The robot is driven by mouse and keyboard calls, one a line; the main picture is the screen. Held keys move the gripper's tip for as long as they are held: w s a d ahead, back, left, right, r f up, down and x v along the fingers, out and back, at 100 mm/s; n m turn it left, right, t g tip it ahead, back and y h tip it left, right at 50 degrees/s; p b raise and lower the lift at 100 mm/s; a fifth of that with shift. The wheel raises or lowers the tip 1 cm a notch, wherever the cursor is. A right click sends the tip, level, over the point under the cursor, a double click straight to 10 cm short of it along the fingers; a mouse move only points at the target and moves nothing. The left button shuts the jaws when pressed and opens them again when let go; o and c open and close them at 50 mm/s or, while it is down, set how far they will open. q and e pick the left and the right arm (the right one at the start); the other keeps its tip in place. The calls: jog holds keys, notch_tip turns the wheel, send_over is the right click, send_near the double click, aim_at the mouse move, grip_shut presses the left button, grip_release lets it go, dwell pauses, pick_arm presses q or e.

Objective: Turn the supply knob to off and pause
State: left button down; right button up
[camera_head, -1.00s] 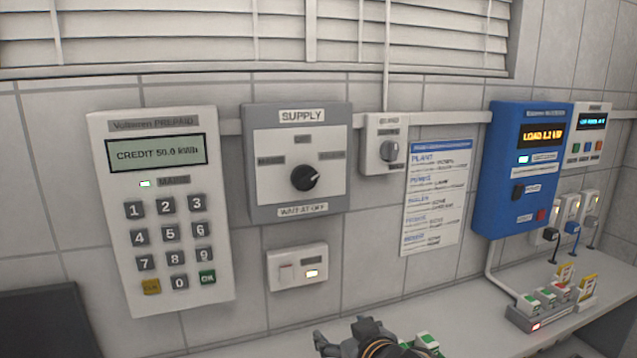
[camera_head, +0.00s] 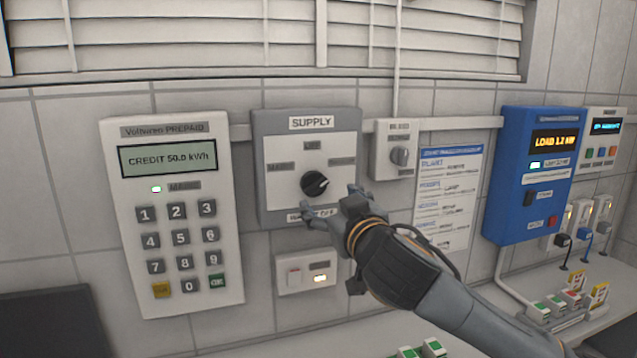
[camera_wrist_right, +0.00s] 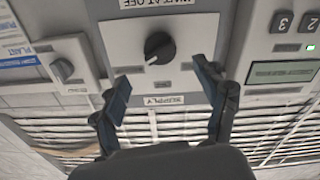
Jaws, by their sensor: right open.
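The supply knob (camera_head: 314,184) is a round black knob with a pale pointer mark, on a white plate in the grey SUPPLY box (camera_head: 262,160) on the wall. In the head view its pointer leans to the upper right. My right gripper (camera_head: 328,204) is open just below and right of the knob, covering part of the "wait at off" label. In the right wrist view the knob (camera_wrist_right: 159,47) appears upside down, ahead of and between the two spread fingers (camera_wrist_right: 165,78), with nothing between the fingertips. My left gripper is not in view.
The prepaid keypad meter (camera_head: 125,220) is left of the box, reading credit 50.0 kWh. A small knob box (camera_head: 383,160) and paper list (camera_head: 455,200) are to the right. A switch plate (camera_head: 290,262) is below. The blue load unit (camera_head: 500,180) hangs farther right.

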aim_at(318, 187)
jog(key=p+x, duration=0.1)
jog(key=x, duration=0.6)
jog(key=shift+w+p, duration=0.15)
jog(key=shift+p, duration=0.2)
jog(key=shift+c, duration=0.4)
jog(key=c, duration=1.1)
